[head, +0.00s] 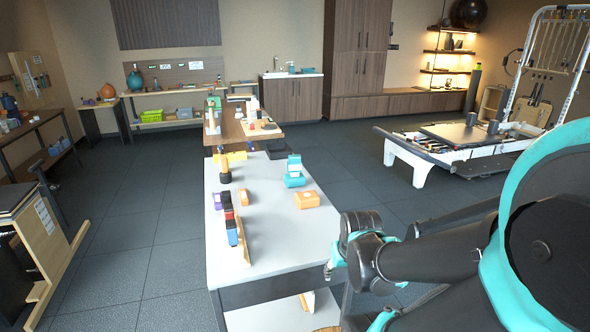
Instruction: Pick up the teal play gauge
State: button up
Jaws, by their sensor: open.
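A teal, block-like object with a pale upper part (294,172), which looks like the teal play gauge, stands upright on the light-topped table (275,245), towards its far right side. Its finer shape is too small to tell. My gripper (331,268) is partly hidden behind my dark arm, by the table's near right edge. It is open and well apart from the teal object, nearer to me and lower in the picture.
An orange box (307,199) lies in front of the teal object. A black-and-orange tool (225,168) and a row of coloured blocks (231,222) stand on the left side. The table's middle is clear. A reformer (450,145) stands at the right.

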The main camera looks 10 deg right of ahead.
aim_at(294, 165)
jog(key=l+z, duration=0.1)
jog(key=z, duration=0.25)
jog(key=i+l+z, duration=0.1)
jog(key=z, duration=0.2)
jog(key=l+z, duration=0.1)
jog(key=z, duration=0.25)
jog(key=i+l+z, duration=0.1)
jog(key=i+z, duration=0.35)
jog(key=i, duration=0.2)
jog(key=i+u, duration=0.35)
jog(key=i, duration=0.3)
jog(key=i+l+u, duration=0.35)
jog(key=i, duration=0.35)
jog(key=j, duration=0.1)
